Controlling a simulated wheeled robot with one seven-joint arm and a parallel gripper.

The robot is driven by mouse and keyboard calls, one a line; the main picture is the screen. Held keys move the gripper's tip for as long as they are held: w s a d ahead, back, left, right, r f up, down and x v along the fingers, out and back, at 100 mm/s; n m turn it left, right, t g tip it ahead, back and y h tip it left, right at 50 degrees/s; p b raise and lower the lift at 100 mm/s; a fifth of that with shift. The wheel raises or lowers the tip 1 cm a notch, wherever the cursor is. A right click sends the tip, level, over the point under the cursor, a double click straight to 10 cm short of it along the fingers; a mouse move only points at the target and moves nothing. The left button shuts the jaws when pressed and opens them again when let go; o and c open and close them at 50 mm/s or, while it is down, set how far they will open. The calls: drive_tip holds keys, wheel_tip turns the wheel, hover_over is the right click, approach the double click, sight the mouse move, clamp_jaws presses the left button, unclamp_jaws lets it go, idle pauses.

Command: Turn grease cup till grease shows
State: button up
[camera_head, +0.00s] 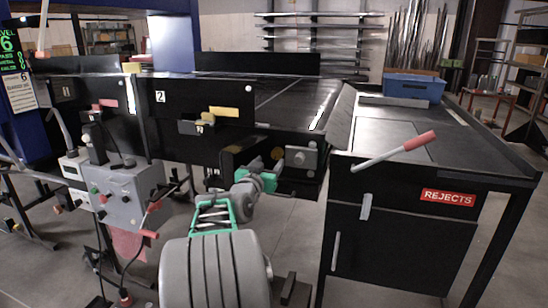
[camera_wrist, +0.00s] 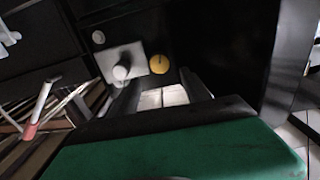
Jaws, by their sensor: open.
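A round brass-yellow cap, which looks like the grease cup (camera_wrist: 159,64), sits on the dark conveyor side in the wrist view, beside a grey plate with a round knob (camera_wrist: 122,66). In the head view the cup (camera_head: 277,153) shows small under the conveyor edge, just left of the grey plate (camera_head: 300,158). My gripper (camera_wrist: 161,92) is open, its two dark fingers apart with nothing between them. The cup lies beyond the fingertips, roughly in line with the gap, and does not appear touched. No grease can be made out on it.
The black rejects cabinet (camera_head: 405,245) stands close on the right, with a red-handled lever (camera_head: 395,150) reaching out above it. A grey control box (camera_head: 130,190) with cables stands at left. A blue bin (camera_head: 413,87) rests on the rejects table. Open floor lies between.

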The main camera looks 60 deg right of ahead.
sight(276, 154)
drive_tip(key=d, duration=0.3)
drive_tip(key=w+d+p, duration=0.1)
drive_tip(key=d, duration=0.1)
drive_tip(key=shift+d, duration=0.3)
clamp_jaws()
